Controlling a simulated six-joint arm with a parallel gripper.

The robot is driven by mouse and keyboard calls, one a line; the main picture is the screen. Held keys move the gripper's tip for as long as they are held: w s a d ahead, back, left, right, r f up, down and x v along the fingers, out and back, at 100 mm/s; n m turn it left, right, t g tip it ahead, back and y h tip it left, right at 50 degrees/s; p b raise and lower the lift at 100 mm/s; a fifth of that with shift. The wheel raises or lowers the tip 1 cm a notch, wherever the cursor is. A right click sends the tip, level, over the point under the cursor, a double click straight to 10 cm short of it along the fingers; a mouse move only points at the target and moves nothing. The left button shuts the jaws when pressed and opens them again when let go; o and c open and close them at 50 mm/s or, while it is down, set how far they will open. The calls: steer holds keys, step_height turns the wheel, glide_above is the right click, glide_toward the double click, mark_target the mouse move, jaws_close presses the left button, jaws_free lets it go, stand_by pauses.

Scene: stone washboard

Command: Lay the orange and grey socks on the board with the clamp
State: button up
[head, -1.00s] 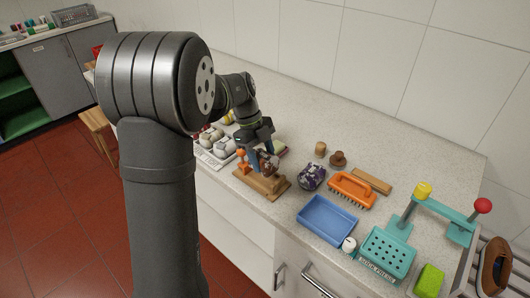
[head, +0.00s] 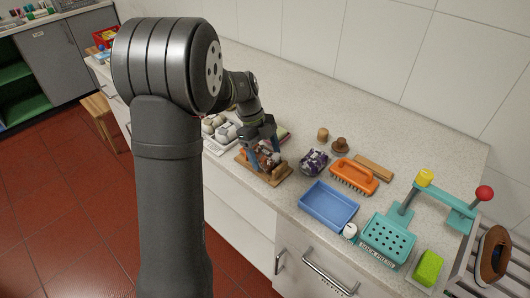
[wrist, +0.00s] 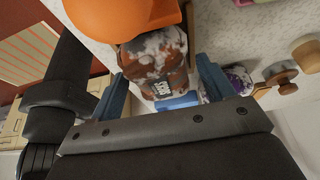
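The orange-brown and grey-white sock bundle (head: 266,158) lies on the wooden board (head: 279,178). My gripper (head: 263,160) is low over the board with a blue finger on either side of the bundle. In the wrist view my gripper (wrist: 160,85) looks open, with a narrow gap at the right finger; contact on the left is unclear. A large orange rounded part (wrist: 118,18), possibly the clamp's knob, is close beyond the bundle. The clamp is mostly hidden in the head view.
A purple patterned bundle (head: 313,162) lies right of the board. A tray with several pale round items (head: 219,129) stands left.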

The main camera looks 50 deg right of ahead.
steer(key=v, duration=1.7)
steer(key=shift+r, duration=0.15)
steer(key=shift+w, duration=0.1)
steer(key=x, duration=1.7)
steer(key=shift+r, duration=0.4)
